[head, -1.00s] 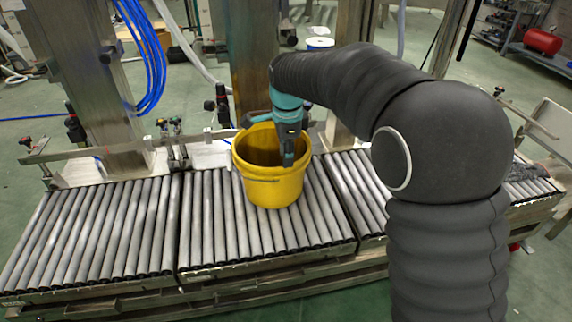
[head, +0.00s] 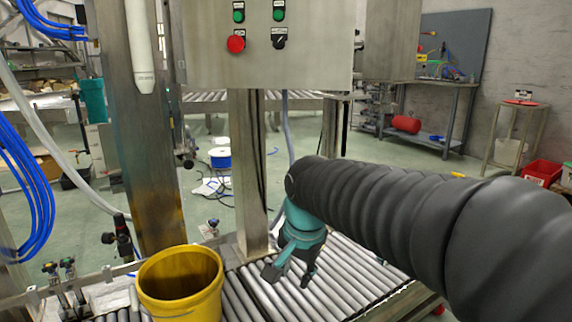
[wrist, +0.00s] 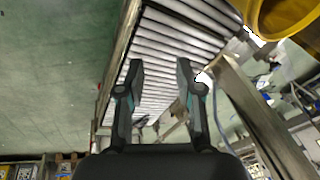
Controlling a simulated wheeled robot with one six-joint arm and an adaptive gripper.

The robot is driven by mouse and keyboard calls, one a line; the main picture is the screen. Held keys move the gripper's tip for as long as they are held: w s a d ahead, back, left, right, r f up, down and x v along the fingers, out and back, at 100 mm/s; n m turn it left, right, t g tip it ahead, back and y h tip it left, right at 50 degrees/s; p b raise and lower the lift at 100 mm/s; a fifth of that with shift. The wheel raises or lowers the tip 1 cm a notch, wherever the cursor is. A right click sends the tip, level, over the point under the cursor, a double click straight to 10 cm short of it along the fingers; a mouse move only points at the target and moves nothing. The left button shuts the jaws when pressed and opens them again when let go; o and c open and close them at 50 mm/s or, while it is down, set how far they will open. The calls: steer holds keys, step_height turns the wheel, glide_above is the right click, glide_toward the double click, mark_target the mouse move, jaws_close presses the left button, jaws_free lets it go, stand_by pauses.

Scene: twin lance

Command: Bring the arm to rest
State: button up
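My gripper (head: 290,270) hangs above the roller conveyor (head: 340,268), to the right of the yellow bucket (head: 180,288) in the head view. In the wrist view my gripper (wrist: 158,75) has its two dark fingers spread apart, with nothing between them. The yellow bucket stands upright on the rollers and is cut off by the bottom edge of the head view. It also shows at the top right of the wrist view (wrist: 262,18). My arm in its dark ribbed sleeve reaches in from the right.
A steel control cabinet (head: 268,45) with buttons hangs above the conveyor on steel posts (head: 150,130). Blue hoses (head: 28,180) hang at the left. A white and blue reel (head: 220,158) lies on the floor behind. A workbench (head: 440,115) stands at the back right.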

steer(key=s+d+f+n+t, duration=0.1)
steer(key=s+d+n, duration=0.2)
steer(key=s+d, duration=0.4)
steer(key=s+d+f+n+t+h, duration=0.1)
steer(key=s+d+f+n, duration=0.1)
steer(key=s+d, duration=0.5)
steer(key=shift+s+n+p, duration=0.4)
steer(key=shift+s+n, duration=0.1)
steer(key=shift+s, duration=0.7)
steer(key=shift+f, duration=0.1)
jaws_close()
